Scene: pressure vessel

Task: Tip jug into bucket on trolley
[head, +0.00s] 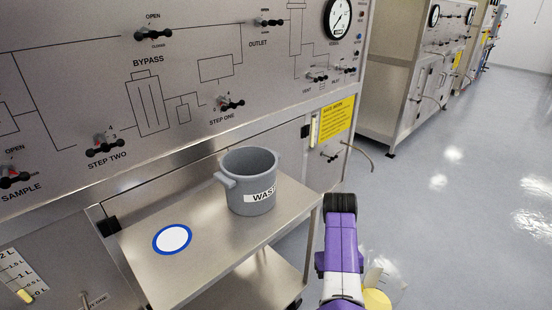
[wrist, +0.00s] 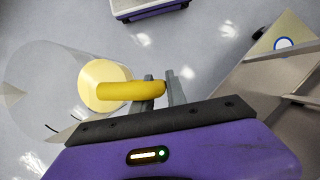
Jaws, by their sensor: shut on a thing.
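The clear jug (head: 396,272) with a yellow part (head: 376,300) is at the lower right in the head view, partly hidden by my arm and beyond the trolley's right edge. In the wrist view the see-through jug (wrist: 45,85) is at the left, and its yellow handle (wrist: 120,91) runs to my gripper (wrist: 162,89). My gripper is shut on the handle. The grey bucket (head: 240,187), lettered "WAS…", stands upright on the steel trolley (head: 215,240). The trolley top also shows in the wrist view (wrist: 262,44).
A white disc with a blue ring (head: 172,239) marks the trolley top left of the bucket. The panel (head: 120,70) with gauge and valve handles rises close behind the trolley. Open floor (head: 450,200) lies to the right.

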